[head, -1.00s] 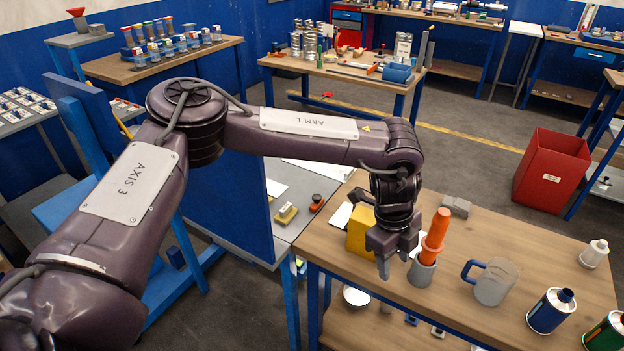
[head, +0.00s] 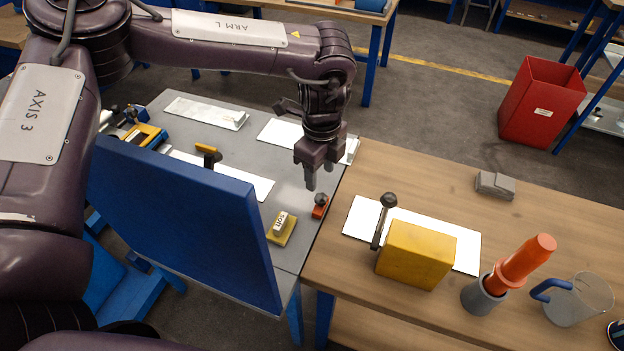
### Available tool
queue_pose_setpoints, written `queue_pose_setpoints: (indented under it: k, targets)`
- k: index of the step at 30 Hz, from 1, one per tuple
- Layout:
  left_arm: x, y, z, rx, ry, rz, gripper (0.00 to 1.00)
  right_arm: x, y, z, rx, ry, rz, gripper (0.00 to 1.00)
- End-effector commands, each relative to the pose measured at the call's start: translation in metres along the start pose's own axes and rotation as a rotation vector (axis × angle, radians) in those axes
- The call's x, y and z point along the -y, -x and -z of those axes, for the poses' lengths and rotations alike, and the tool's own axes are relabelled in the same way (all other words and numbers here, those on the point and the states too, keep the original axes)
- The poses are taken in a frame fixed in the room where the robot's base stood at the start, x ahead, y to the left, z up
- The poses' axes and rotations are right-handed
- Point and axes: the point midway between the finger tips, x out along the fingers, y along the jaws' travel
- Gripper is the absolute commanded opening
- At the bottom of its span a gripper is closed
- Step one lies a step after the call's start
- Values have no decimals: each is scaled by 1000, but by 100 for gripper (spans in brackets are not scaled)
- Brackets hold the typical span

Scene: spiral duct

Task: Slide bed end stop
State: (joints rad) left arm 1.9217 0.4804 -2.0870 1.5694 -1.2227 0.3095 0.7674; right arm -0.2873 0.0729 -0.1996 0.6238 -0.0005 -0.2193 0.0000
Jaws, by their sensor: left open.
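A small red-orange block with a black knob (head: 320,207) sits near the right edge of a grey bench top (head: 245,137); I cannot tell for sure whether it is the end stop. A yellow block with a white label (head: 281,228) lies to its left and nearer to me. My left gripper (head: 317,180) points down just above and behind the red-orange block. Its two fingers are apart, with nothing visible between them. Whether it touches the block is not clear, but it looks apart. My right gripper is not in view.
A blue upright panel (head: 185,225) stands in front of the grey bench. White strips (head: 207,112) lie on the bench. On the wooden bench are a yellow box (head: 415,254), a black-knobbed lever (head: 384,220), an orange cylinder in a grey cup (head: 520,264) and a jug (head: 578,299).

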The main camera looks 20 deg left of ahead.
Motion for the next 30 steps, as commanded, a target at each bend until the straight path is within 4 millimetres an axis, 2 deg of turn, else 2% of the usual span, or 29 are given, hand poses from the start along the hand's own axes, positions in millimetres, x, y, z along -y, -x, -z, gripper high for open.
queue_pose_setpoints:
  k: [9,15,19,23,30]
  targets:
    - [-1,-49,0,0,1,-5,48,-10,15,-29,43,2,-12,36]
    - [-1,-65,0,1,1,-2,48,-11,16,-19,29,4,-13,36]
    - [0,-67,0,0,1,-1,48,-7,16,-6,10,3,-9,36]
    - [0,-67,0,0,0,-1,48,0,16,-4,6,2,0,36]
    - [0,-67,0,0,0,-1,18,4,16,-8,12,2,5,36]
